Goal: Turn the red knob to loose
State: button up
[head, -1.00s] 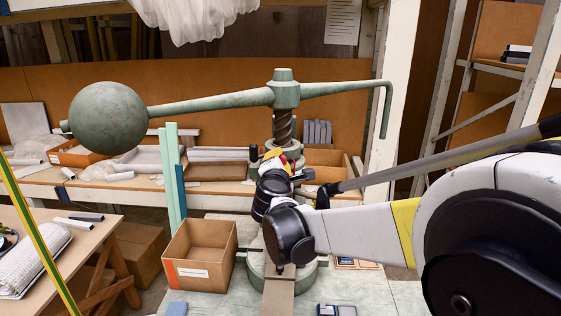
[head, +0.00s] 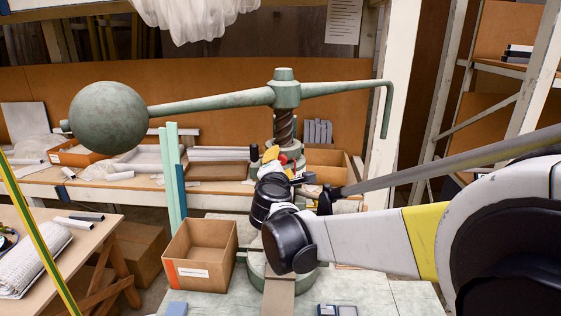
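The fly press is green, with a vertical screw (head: 284,128) and a long lever arm (head: 215,102) that ends in a ball weight on the left. The red knob (head: 283,159) shows as a small red patch just below the screw, partly covered by my wrist. My gripper (head: 272,155) is at the press head beside the red patch, with yellow and dark parts around it. My arm hides most of the gripper and the press body. I cannot tell whether the fingers touch the knob or how far they are open.
An open cardboard box (head: 200,255) stands left of the press on the green-grey table. A teal upright post (head: 172,180) is behind it. The ball weight (head: 108,117) and the bent handle (head: 387,110) extend widely above my arm.

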jog(key=s+r, duration=0.1)
jog(key=s, duration=0.9)
jog(key=shift+a, duration=0.2)
jog(key=shift+r, duration=0.1)
jog(key=s+d+f+m+g+h+b, duration=0.1)
jog(key=s+d+f+m+g+b, duration=0.1)
jog(key=s+d+f+m, duration=0.35)
jog(key=s+d+f+m+g+h+b, duration=0.1)
jog(key=s+d+f+m+g+b, duration=0.15)
jog(key=d, duration=0.55)
jog(key=s+d+f+m+g+h+b, duration=0.1)
jog(key=s+d+f+m+b, duration=0.1)
jog(key=s+d+f+m, duration=0.4)
jog(key=s+d+f+m+g+y+b, duration=0.2)
jog(key=s+f+m+g+y+b, duration=0.1)
jog(key=s+f+m, duration=0.6)
jog(key=s+f+g+b, duration=0.1)
jog(key=s, duration=0.3)
jog(key=shift+d+f+y, duration=0.2)
jog(key=shift+d+y, duration=0.1)
jog(key=shift+d, duration=0.1)
